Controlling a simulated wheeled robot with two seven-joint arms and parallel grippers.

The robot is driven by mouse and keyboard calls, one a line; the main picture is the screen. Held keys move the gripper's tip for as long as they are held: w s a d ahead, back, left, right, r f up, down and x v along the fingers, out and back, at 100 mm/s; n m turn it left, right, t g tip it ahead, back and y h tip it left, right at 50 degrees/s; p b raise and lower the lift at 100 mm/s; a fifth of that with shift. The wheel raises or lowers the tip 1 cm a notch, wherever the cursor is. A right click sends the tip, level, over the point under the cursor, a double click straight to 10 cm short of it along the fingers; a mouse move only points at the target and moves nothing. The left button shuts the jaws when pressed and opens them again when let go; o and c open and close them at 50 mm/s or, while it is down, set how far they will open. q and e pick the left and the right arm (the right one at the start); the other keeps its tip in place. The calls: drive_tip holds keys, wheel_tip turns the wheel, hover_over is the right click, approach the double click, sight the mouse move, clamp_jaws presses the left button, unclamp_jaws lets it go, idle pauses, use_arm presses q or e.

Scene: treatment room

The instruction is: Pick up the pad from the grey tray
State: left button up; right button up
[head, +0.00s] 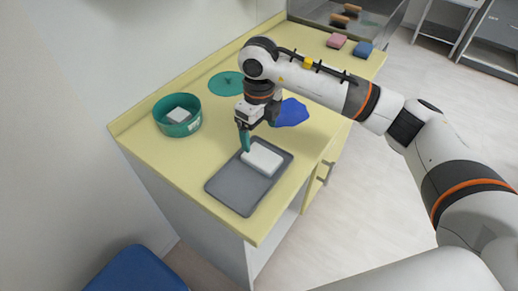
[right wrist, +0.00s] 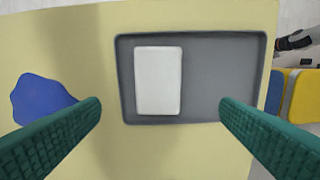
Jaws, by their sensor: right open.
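The white pad (head: 262,157) lies flat in the far part of the grey tray (head: 233,190) on the yellow counter. In the right wrist view the pad (right wrist: 158,80) lies toward the left end of the tray (right wrist: 225,75). My right gripper (head: 246,143) is over the tray's far end, close to the pad. In the right wrist view its green fingers (right wrist: 160,112) are wide apart and empty, with the pad lying between and beyond them. Whether a finger touches anything is hard to tell. My left gripper is out of view.
A green round bowl (head: 166,123) with a white block in it stands left of the tray. A flat green disc (head: 226,84) and a blue cloth-like patch (head: 291,112) lie behind. Pink (head: 336,41) and blue (head: 364,49) blocks sit at the far end.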

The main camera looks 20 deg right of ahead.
sight(262, 157)
drive_tip(key=f, duration=0.1)
drive_tip(key=s+f, duration=0.1)
drive_tip(key=f, duration=0.1)
drive_tip(key=shift+f+p, duration=0.15)
drive_tip(key=shift+p, duration=0.2)
drive_tip(key=shift+w+f, duration=0.3)
drive_tip(key=f, duration=0.1)
drive_tip(key=f+p, duration=0.2)
drive_tip(key=f, duration=0.1)
drive_tip(key=shift+d+f, duration=0.1)
drive_tip(key=shift+d, duration=0.25)
drive_tip(key=shift+f, duration=0.45)
drive_tip(key=shift+c, duration=0.4)
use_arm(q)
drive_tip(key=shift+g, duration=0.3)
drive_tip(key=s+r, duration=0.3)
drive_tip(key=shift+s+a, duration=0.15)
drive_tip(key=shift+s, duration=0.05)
use_arm(e)
drive_tip(key=c, duration=1)
drive_tip(key=shift+o, duration=0.2)
